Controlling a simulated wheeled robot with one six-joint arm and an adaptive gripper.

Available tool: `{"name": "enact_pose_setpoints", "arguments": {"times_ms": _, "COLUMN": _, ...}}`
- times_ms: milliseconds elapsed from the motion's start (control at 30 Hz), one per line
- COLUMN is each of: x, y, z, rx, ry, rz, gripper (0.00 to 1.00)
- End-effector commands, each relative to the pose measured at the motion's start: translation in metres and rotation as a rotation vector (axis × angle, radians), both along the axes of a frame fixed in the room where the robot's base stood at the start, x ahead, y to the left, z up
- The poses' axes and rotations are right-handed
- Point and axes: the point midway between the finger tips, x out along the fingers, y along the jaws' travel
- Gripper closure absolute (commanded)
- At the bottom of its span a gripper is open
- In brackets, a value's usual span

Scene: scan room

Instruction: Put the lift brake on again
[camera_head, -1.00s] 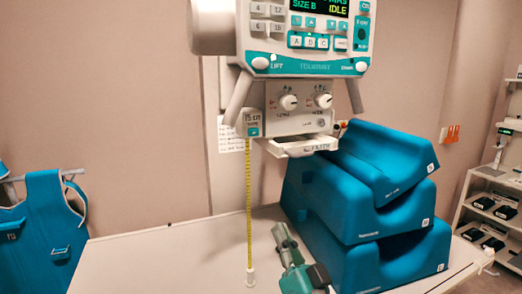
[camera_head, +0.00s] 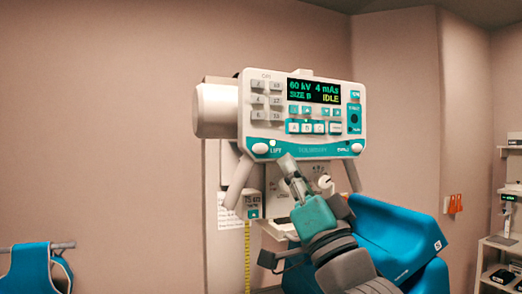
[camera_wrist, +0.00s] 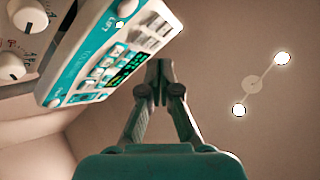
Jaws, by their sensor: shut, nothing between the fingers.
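The control panel (camera_head: 300,118) of the hanging head has a turquoise lower strip with the label LIFT at its left end. In the wrist view the LIFT label and a round white button (camera_wrist: 127,8) are at the upper left. My gripper (camera_head: 287,160) is in front of the panel's lower edge, just right of and below the LIFT label. Its fingers (camera_wrist: 160,75) are shut and empty. Whether they touch the panel cannot be told.
Below the panel are knobs (camera_head: 325,185), partly hidden by my arm, and a box with a yellow tape (camera_head: 247,250). Blue foam blocks (camera_head: 395,235) stand at right. A blue apron (camera_head: 38,270) hangs at left, and a shelf (camera_head: 495,250) stands far right.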

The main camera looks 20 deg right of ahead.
Motion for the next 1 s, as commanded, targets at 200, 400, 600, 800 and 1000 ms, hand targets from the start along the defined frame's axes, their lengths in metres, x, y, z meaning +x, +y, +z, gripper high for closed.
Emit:
{"name": "enact_pose_setpoints", "arguments": {"times_ms": 200, "x": -0.008, "y": 0.001, "z": 0.025, "rx": 0.002, "ry": -0.026, "rz": 0.014, "gripper": 1.00}}
{"name": "enact_pose_setpoints", "arguments": {"times_ms": 400, "x": -0.009, "y": 0.001, "z": 0.027, "rx": 0.002, "ry": -0.028, "rz": 0.016, "gripper": 1.00}}
{"name": "enact_pose_setpoints", "arguments": {"times_ms": 600, "x": -0.009, "y": 0.001, "z": 0.026, "rx": 0.002, "ry": -0.028, "rz": 0.016, "gripper": 1.00}}
{"name": "enact_pose_setpoints", "arguments": {"times_ms": 800, "x": 0.001, "y": 0.001, "z": 0.026, "rx": 0.002, "ry": -0.028, "rz": 0.016, "gripper": 1.00}}
{"name": "enact_pose_setpoints", "arguments": {"times_ms": 1000, "x": 0.025, "y": 0.002, "z": 0.026, "rx": 0.002, "ry": -0.025, "rz": 0.017, "gripper": 1.00}}
